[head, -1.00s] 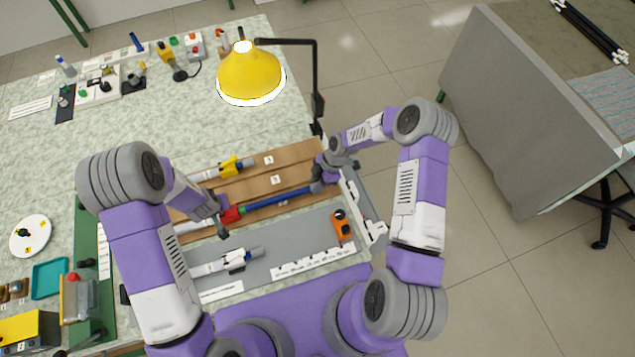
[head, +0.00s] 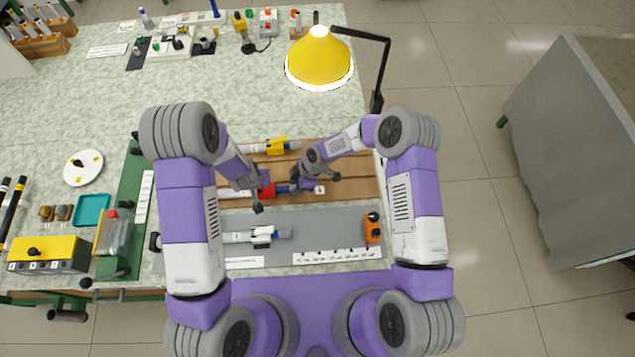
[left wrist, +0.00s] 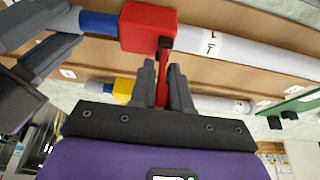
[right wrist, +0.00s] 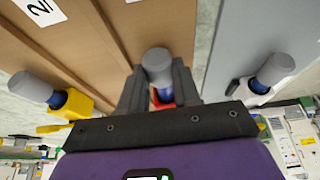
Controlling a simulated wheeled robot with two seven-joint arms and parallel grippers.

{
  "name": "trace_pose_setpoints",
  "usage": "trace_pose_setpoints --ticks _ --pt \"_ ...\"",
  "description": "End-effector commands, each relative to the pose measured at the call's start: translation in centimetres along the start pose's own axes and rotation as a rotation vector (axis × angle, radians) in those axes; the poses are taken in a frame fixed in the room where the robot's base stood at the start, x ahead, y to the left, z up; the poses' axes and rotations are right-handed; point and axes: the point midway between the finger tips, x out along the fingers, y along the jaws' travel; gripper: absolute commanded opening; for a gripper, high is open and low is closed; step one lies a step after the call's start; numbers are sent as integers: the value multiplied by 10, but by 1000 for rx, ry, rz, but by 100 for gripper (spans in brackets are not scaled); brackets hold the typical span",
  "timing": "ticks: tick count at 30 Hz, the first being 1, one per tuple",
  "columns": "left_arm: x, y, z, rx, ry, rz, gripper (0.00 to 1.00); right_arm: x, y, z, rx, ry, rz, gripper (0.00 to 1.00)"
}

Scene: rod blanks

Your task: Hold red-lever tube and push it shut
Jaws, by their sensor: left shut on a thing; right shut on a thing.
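The red-lever tube has a white body (left wrist: 245,52), a red block (left wrist: 148,27) and a blue rod (left wrist: 98,22) with a grey end. In the head view, its red block (head: 267,189) shows between my two grippers. My left gripper (left wrist: 162,80) is shut on the red lever (left wrist: 163,88), which hangs from the block. My right gripper (right wrist: 158,85) is shut at the grey end cap (right wrist: 158,62) of the rod. Only a short length of blue shows between the cap and the red block. In the head view, my left gripper (head: 261,192) and right gripper (head: 308,187) partly hide the tube.
A yellow-lever tube (head: 277,147) lies behind on the brown board (head: 350,165). A white tube with a black part (head: 262,236) lies in front on the grey mat (head: 320,222). An orange device (head: 373,228) stands at the mat's right. The yellow lamp (head: 319,62) stands at the back.

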Motion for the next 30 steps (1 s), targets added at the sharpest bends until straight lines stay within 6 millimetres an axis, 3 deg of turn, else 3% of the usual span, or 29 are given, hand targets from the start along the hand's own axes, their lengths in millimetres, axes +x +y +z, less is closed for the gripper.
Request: trace_pose_setpoints --ticks 6,18,19,21,24,30 --pt "0 0 0 0 0 0 0 8 0 -20 0 0 1 0" --pt "0 1 0 0 -1 1 0 9 0 -23 0 1 1 0" --pt "0 1 0 0 -1 1 0 9 0 -23 0 1 1 35" --pt "0 1 0 0 -1 1 0 9 0 -23 0 1 1 45" --pt "0 0 0 0 -1 1 0 9 0 -22 0 0 1 58" --pt "0 0 0 0 0 0 0 9 0 -22 0 0 1 58"
